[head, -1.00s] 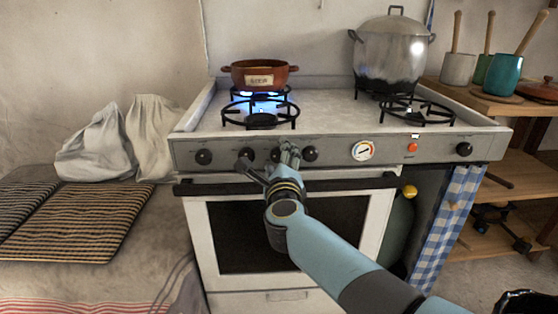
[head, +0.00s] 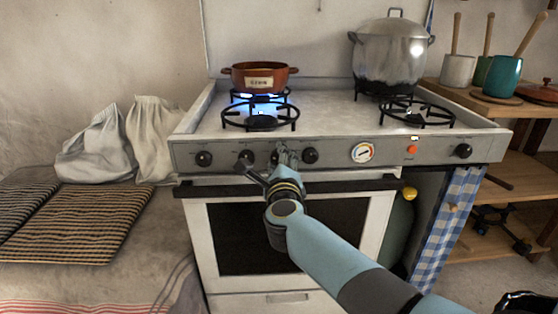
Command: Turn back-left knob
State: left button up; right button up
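The stove's front panel (head: 336,153) carries a row of dark round knobs: the far-left knob (head: 204,158), a second knob (head: 245,157), a third knob (head: 275,157), a fourth knob (head: 310,155) and a far-right knob (head: 463,151). A blue flame (head: 242,98) burns at the back-left burner under a brown pot (head: 259,77). My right gripper (head: 266,160) is at the panel, its fingers spread around the third knob, one finger close to the second knob. Contact with the knob cannot be told.
A large steel pot (head: 390,53) stands on the back-right burner. A dark oven rail (head: 340,185) runs just below the panel, close under my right gripper. Shelves with utensil pots (head: 502,76) stand at right. White cloth sacks (head: 100,145) lie at left.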

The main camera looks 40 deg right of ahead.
jog(key=n+p, duration=0.2)
jog(key=n, duration=0.1)
jog(key=shift+r+p, duration=0.15)
jog(key=shift+p, duration=0.15)
jog(key=n+p, duration=0.2)
jog(key=n, duration=0.1)
jog(key=shift+n+p, duration=0.3)
jog(key=n+p, duration=0.2)
jog(key=n, duration=0.1)
jog(key=shift+n, duration=0.3)
jog(key=shift+f+n+p, duration=0.25)
jog(key=shift+n+p, duration=0.65)
jog(key=shift+n, duration=0.8)
jog(key=o, duration=1.1)
jog(key=shift+o, duration=0.2)
